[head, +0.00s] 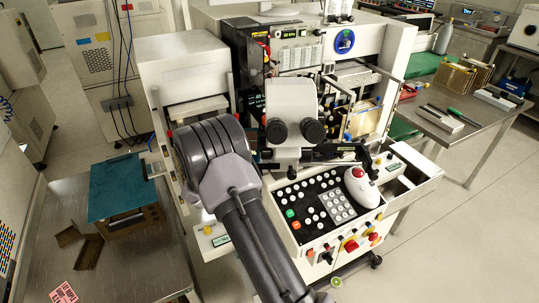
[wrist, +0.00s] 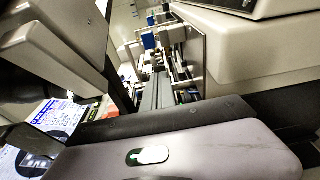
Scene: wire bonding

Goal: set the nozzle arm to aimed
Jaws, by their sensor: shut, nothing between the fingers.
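The wire bonder (head: 375,40) stands in the middle of the head view. Its white microscope head with two black eyepieces (head: 295,132) is above the front panel. I cannot pick out the nozzle arm for certain; a dark, arm-like part (head: 338,151) sits just right of the eyepieces. In the head view my arm reaches up to the machine's left front and hides its own end. In the wrist view my gripper (wrist: 158,82) seems to point into a narrow gap between pale housings. Its fingers look shut and empty, with small machine parts beyond them.
A pale housing (wrist: 245,45) is close on the right in the wrist view. A lit screen (wrist: 55,115) is at left. Open floor (head: 460,245) lies to the right.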

